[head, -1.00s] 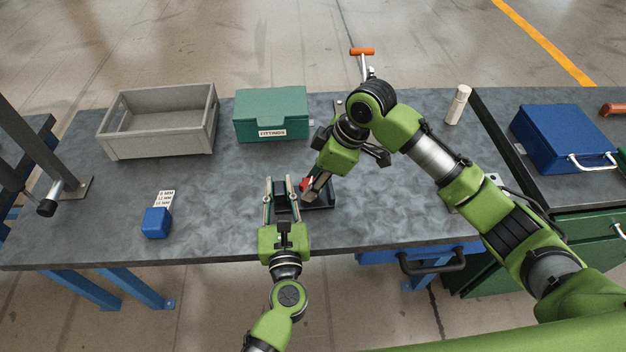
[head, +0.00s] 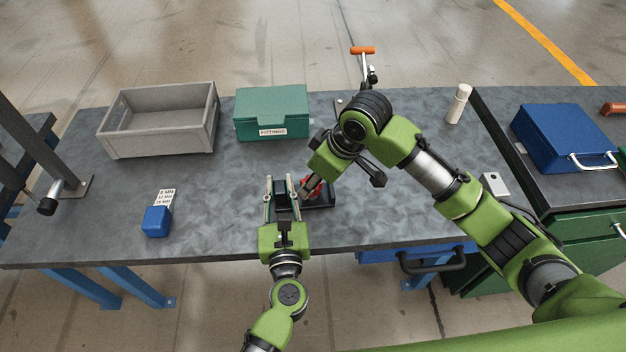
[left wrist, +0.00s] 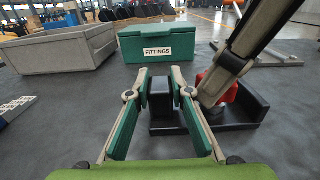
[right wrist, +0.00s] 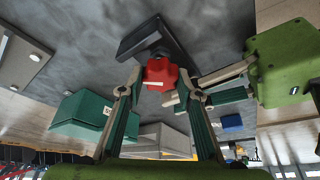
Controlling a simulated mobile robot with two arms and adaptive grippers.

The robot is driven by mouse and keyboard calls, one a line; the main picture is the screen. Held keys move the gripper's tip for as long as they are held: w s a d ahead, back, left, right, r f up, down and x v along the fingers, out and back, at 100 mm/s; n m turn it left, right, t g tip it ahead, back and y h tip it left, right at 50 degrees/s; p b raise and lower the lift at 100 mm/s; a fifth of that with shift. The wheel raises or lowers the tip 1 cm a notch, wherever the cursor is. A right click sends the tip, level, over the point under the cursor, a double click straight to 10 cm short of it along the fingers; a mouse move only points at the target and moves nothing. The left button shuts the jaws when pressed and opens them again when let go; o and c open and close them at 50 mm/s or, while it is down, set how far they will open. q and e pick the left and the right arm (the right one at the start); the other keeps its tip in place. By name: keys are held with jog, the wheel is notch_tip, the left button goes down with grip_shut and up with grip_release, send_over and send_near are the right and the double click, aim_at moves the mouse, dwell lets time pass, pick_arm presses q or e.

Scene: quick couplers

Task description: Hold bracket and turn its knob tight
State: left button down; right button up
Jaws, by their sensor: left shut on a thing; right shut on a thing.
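The dark bracket (head: 318,197) sits on the bench near the front edge; its upright block (left wrist: 160,97) and low base show in the left wrist view. My left gripper (head: 280,181) is shut on the upright block, one finger on each side. The red knob (head: 309,186) is at the bracket's right side and shows clearly as a lobed red shape in the right wrist view (right wrist: 160,74). My right gripper (right wrist: 160,82) is shut on the knob, reaching in from above right. Its fingers partly hide the knob in the head view.
A green fittings box (head: 271,115) and a grey open crate (head: 160,145) stand behind. A blue block (head: 157,222) with a label card is at left. A white cylinder (head: 459,103) and a blue case (head: 562,140) are at right. The bench between crate and bracket is clear.

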jog(key=o, duration=1.1)
jog(key=v, duration=0.8)
